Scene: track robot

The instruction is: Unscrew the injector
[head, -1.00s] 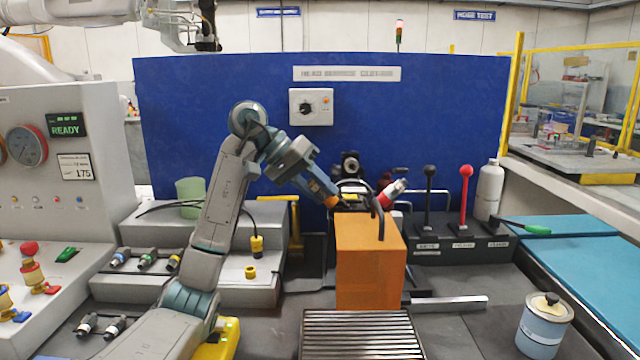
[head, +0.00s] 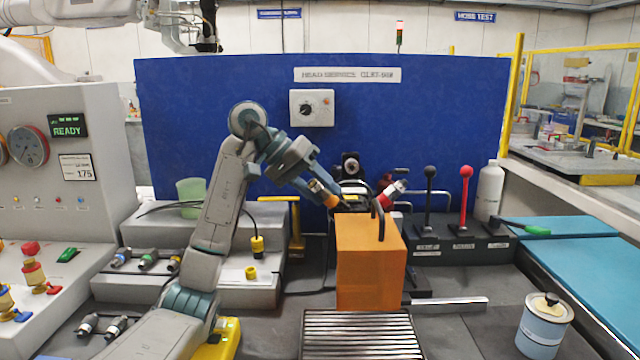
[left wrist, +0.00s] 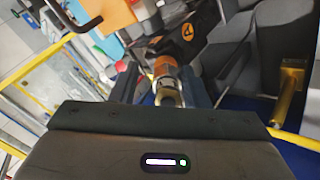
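The injector (head: 318,187) has an orange band and a pale ring. It leans up and to the left beside the orange block (head: 369,268). My left gripper (head: 328,195) comes down along it from the upper left, with its fingers at the injector. In the left wrist view the injector (left wrist: 166,76) shows orange and silver between the two dark fingers. I cannot tell whether the fingers press on it. Its lower end is hidden. My right gripper is in neither view.
A red-and-white injector-like part (head: 394,189) leans the other way behind the block. Black and red levers (head: 466,200) and a white bottle (head: 490,190) stand at right. A slatted tray (head: 360,335) lies in front. A blue-grey can (head: 543,328) stands at front right.

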